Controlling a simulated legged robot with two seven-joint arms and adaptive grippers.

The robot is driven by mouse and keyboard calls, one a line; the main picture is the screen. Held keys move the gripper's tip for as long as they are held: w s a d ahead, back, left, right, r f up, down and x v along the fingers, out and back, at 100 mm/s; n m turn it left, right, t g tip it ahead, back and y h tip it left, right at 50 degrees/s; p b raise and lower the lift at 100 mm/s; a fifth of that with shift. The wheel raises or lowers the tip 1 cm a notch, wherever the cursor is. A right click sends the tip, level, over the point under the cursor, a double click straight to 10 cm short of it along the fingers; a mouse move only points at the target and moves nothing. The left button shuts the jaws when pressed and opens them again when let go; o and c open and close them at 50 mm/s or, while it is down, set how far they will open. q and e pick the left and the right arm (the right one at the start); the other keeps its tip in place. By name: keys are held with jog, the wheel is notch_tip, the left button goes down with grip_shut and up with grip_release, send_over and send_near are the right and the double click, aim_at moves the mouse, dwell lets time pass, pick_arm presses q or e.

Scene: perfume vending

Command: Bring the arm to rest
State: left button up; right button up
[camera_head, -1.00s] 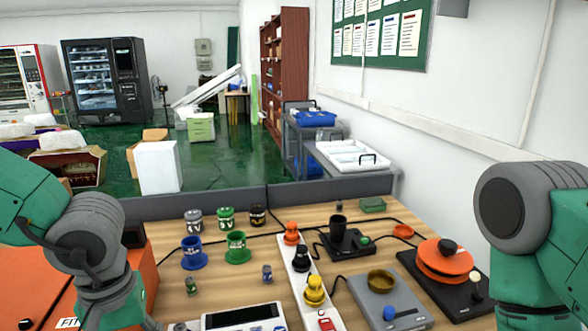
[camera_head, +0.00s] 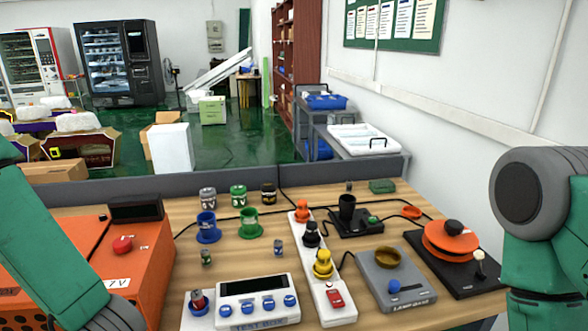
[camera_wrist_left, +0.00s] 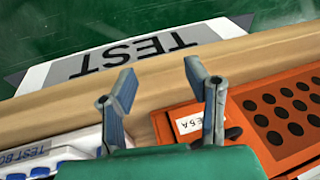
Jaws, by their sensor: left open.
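My left arm (camera_head: 62,262) comes in at the left edge of the head view, and its gripper is out of that picture. In the left wrist view my left gripper (camera_wrist_left: 162,80) is open, with a clear gap between its fingers and nothing held. It hangs over the front edge of the wooden table (camera_wrist_left: 275,66), between a white test box (camera_wrist_left: 65,145) and an orange box (camera_wrist_left: 283,118). My right arm (camera_head: 548,235) shows at the right edge of the head view; its gripper is out of view.
The orange box (camera_head: 150,265) with a red button stands at the left. Several small coloured pieces stand behind.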

pick_arm(q)
jog(key=s+d+f+m+g+h, duration=0.1)
jog(key=s+f+m+h, duration=0.1)
jog(key=s+f, duration=0.55)
jog(key=s+f+m+g+h, duration=0.1)
jog(key=s+f, duration=0.4)
jog(key=s, duration=0.5)
jog(key=w+d+f+m+b, duration=0.1)
jog(key=w+f+b, duration=0.2)
jog(key=f+b, duration=0.3)
jog(key=shift+d+f+t+b, duration=0.2)
jog(key=shift+t+b, duration=0.2)
jog(key=shift+b, duration=0.4)
jog(key=shift+w, duration=0.15)
jog(key=shift+c, duration=0.5)
